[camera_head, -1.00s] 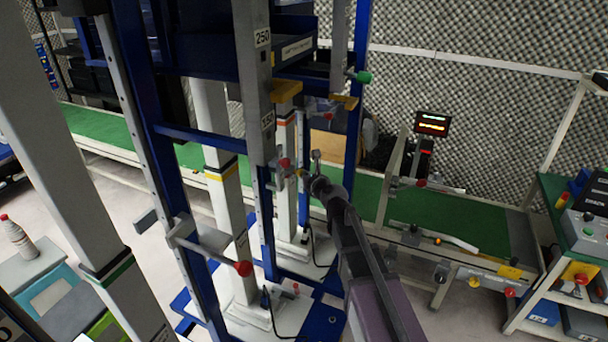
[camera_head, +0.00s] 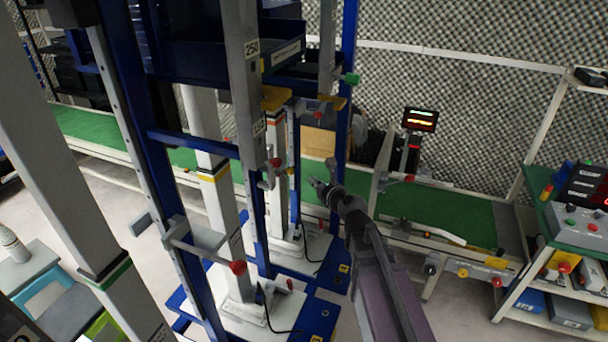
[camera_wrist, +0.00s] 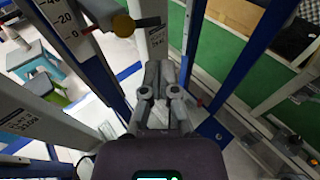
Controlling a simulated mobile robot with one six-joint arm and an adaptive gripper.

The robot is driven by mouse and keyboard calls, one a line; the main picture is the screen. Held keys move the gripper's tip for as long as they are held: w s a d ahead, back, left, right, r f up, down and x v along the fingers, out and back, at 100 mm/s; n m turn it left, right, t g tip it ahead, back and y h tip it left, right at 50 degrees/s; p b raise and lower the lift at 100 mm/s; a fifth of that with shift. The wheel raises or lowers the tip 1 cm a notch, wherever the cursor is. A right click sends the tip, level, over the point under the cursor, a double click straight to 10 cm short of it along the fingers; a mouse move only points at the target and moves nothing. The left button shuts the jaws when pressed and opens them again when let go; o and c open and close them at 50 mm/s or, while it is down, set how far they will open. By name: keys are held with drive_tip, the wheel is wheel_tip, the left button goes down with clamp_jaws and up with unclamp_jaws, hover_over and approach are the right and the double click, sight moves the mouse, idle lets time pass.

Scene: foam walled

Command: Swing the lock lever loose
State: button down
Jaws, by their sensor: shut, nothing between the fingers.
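A small lever with a red knob (camera_head: 275,162) sits on the grey upright (camera_head: 252,110) of the blue frame. A longer grey lever with a red ball (camera_head: 238,267) sticks out lower on the nearer blue post. I cannot tell which of these is the lock lever. My gripper (camera_head: 322,179) is shut and empty, apart from the small red-knob lever and to its right. In the wrist view my fingers (camera_wrist: 158,75) are together, and a yellow knob (camera_wrist: 123,25) is at upper left.
Blue posts and a crossbar (camera_head: 195,142) stand close on the left. A green conveyor (camera_head: 455,218) runs behind, with a lit display (camera_head: 420,120). A control cart (camera_head: 575,230) stands at right. White column bases (camera_head: 245,312) and a cable are on the floor.

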drive_tip(key=shift+d+v, duration=0.25)
drive_tip(key=shift+v, duration=1.6)
drive_tip(key=shift+w, duration=0.2)
drive_tip(key=s+d+f+n+g+h, duration=0.3)
drive_tip(key=s+f+n+g, duration=0.6)
drive_tip(key=n, duration=0.9)
drive_tip(key=s+d+f+n+g+h, duration=0.5)
drive_tip(key=s+d+n, duration=0.3)
drive_tip(key=d+n, duration=0.35)
wheel_tip(320, 180, up, 12)
drive_tip(key=p, duration=1.3)
drive_tip(key=shift+s+d, duration=0.25)
drive_tip(key=shift+s, duration=0.05)
